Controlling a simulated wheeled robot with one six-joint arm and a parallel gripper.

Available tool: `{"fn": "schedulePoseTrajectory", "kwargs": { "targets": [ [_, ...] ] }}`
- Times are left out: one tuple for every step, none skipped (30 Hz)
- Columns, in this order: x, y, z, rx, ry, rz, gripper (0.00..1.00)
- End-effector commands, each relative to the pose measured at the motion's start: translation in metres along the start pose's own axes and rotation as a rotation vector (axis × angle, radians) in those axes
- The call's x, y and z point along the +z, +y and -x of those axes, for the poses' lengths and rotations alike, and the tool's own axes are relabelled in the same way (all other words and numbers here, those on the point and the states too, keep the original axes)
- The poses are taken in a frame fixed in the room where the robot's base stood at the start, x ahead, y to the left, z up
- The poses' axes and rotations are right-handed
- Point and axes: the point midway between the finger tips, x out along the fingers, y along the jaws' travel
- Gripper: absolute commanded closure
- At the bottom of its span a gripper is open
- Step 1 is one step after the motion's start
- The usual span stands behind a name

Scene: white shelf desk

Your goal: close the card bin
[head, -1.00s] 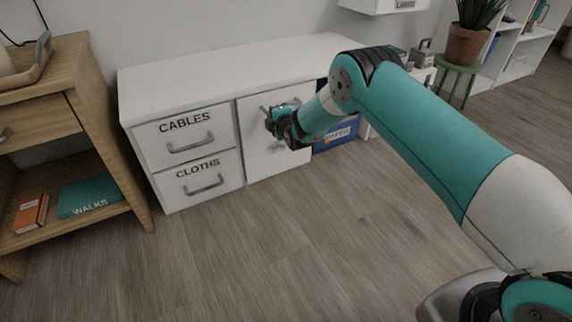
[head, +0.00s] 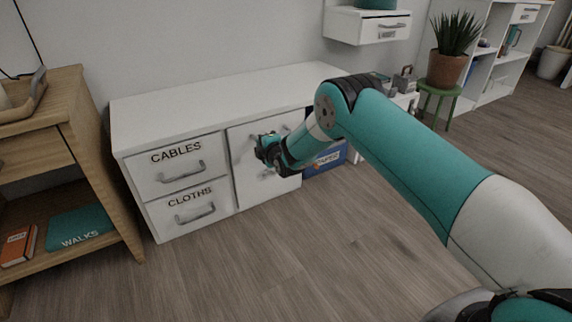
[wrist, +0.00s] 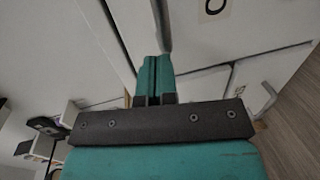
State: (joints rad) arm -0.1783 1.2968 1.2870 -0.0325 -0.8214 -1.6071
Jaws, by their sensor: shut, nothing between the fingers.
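A white front panel (head: 242,175) sits in the low white cabinet, right of the two labelled drawers. My arm covers much of it and no label on it is readable, so I cannot confirm it is the card bin. It looks about flush with the cabinet, though a small gap cannot be ruled out. My gripper (head: 260,147) is shut and empty in front of its upper part. In the wrist view the teal fingers (wrist: 155,72) are together, close to a grey bar handle (wrist: 161,25); I cannot tell if they touch. Part of a dark letter shows on a white front (wrist: 230,25).
The drawers CABLES (head: 178,165) and CLOTHS (head: 190,205) look shut, with protruding handles. A blue box (head: 326,162) stands right of the panel. A wooden shelf unit (head: 85,150) is at left, a plant on a green stool (head: 438,90) at right. The floor in front is clear.

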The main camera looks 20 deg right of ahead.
Motion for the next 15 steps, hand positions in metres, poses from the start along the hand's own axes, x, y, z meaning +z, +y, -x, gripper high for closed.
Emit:
{"fn": "schedulePoseTrajectory", "kwargs": {
  "targets": [
    [-0.001,0.007,0.01,-0.01,0.001,0.001,1.0],
    [-0.003,0.009,0.015,-0.012,0.003,0.001,1.0],
    [-0.005,0.009,0.022,-0.017,0.006,0.001,1.0],
    [-0.004,0.008,0.03,-0.017,0.004,0.001,1.0],
    [-0.003,0.008,0.037,-0.017,0.004,0.001,1.0],
    [-0.004,0.009,0.047,-0.017,0.003,0.001,1.0],
    [-0.003,0.01,0.054,-0.017,0.003,0.001,1.0],
    [-0.003,0.01,0.061,-0.017,0.003,0.001,1.0],
    [-0.003,0.01,0.071,-0.017,0.003,0.0,1.0],
    [-0.003,0.01,0.077,-0.018,0.003,0.0,1.0],
    [-0.003,0.01,0.083,-0.018,0.003,0.0,1.0],
    [-0.003,0.01,0.09,-0.017,0.003,0.0,1.0],
    [-0.003,0.01,0.095,-0.017,0.003,0.001,1.0],
    [-0.003,0.01,0.099,-0.016,0.004,0.001,1.0],
    [-0.004,0.009,0.104,-0.017,0.004,0.0,1.0]
  ]
}}
